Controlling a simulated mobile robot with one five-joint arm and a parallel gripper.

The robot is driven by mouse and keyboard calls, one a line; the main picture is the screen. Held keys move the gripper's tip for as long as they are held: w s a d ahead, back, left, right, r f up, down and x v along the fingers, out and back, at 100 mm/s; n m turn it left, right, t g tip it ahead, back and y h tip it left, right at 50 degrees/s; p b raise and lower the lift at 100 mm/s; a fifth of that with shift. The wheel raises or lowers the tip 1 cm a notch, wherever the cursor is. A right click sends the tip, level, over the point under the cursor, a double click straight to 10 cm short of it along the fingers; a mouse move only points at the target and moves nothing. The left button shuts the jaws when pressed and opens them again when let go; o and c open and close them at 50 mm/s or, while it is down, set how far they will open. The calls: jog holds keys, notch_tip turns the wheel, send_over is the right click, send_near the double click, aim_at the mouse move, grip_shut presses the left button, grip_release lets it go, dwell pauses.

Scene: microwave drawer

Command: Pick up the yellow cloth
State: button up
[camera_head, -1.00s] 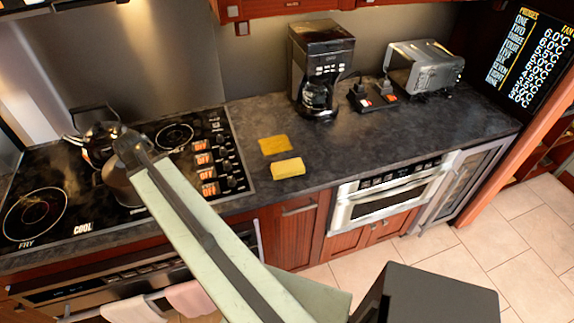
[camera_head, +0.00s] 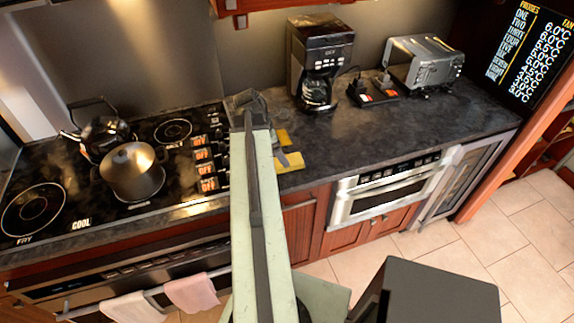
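A flat yellow cloth (camera_head: 284,137) lies on the dark countertop, right of the stove. A thicker yellow block like a sponge (camera_head: 291,161) lies just in front of it, nearer the counter's front edge. My gripper (camera_head: 262,110) is at the far end of my pale green arm, over the counter between the stove and the yellow things. The arm hides the left part of both. I cannot see the fingertips clearly, or whether they are apart.
A pot (camera_head: 133,172) and a kettle (camera_head: 103,133) stand on the stove at left. A coffee maker (camera_head: 318,62) and a toaster (camera_head: 424,64) stand at the back right. The countertop (camera_head: 400,130) right of the cloth is clear.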

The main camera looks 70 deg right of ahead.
jog(key=b+x, duration=0.5)
jog(key=shift+w+a+f, duration=0.2)
jog(key=shift+w+a, duration=0.05)
jog(key=shift+w, duration=0.1)
jog(key=shift+s+f, duration=0.1)
jog(key=shift+s, duration=0.05)
jog(key=shift+r, duration=0.2)
jog(key=c, duration=1.5)
jog(key=shift+o, duration=0.2)
notch_tip(320, 180, up, 10)
jog(key=p, duration=1)
